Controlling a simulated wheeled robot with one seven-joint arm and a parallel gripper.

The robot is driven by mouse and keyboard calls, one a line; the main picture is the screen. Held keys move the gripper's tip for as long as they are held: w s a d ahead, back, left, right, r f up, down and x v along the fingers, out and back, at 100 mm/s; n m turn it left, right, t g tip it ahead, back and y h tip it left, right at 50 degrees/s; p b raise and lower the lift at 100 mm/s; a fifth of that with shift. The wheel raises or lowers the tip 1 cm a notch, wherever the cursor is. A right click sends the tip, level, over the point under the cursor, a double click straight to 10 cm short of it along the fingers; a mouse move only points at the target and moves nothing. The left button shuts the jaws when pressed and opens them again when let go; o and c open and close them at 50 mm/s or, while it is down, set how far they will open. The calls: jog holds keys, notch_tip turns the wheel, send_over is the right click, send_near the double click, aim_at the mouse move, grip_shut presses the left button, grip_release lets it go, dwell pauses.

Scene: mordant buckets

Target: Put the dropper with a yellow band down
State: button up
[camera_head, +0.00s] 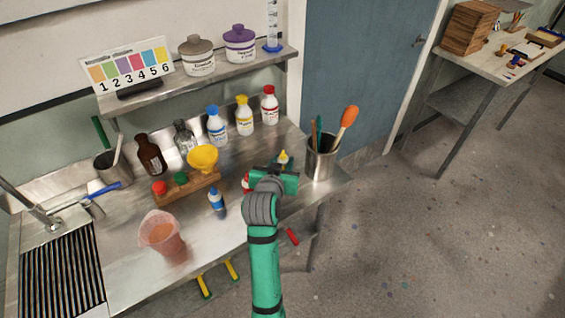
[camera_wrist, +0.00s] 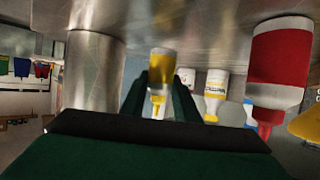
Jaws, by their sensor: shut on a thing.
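The dropper with a yellow band (camera_head: 283,159) shows just past my gripper (camera_head: 282,178), over the back right part of the steel counter. In the wrist view, the dropper (camera_wrist: 162,65) sits between the two dark green fingers of my gripper (camera_wrist: 163,90), which are shut on it. That view is turned over, with the counter at the top, and the yellow tip points down in the picture. The dropper's base is close to the counter (camera_head: 205,262); I cannot tell whether it touches.
A metal pot of tools (camera_head: 321,160) stands close right of my gripper. A red-marked dropper (camera_wrist: 281,65) stands on the other side, mostly hidden in the head view. A blue-banded dropper (camera_head: 217,203), a wooden rack (camera_head: 190,190) and a pink beaker (camera_head: 162,236) stand farther left.

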jog(key=shift+s+d+f, duration=0.2)
jog(key=shift+f, duration=0.2)
jog(key=shift+s+a, duration=0.1)
jog(key=shift+a+f, duration=0.1)
jog(key=shift+f, duration=0.05)
jog(key=o, duration=1)
jog(key=shift+o, duration=0.2)
jog(key=shift+s+r, duration=0.1)
jog(key=shift+r, duration=0.15)
jog(key=v, duration=1.1)
jog(key=shift+s, duration=0.3)
jog(key=shift+r, duration=0.1)
jog(key=shift+w+a, duration=0.1)
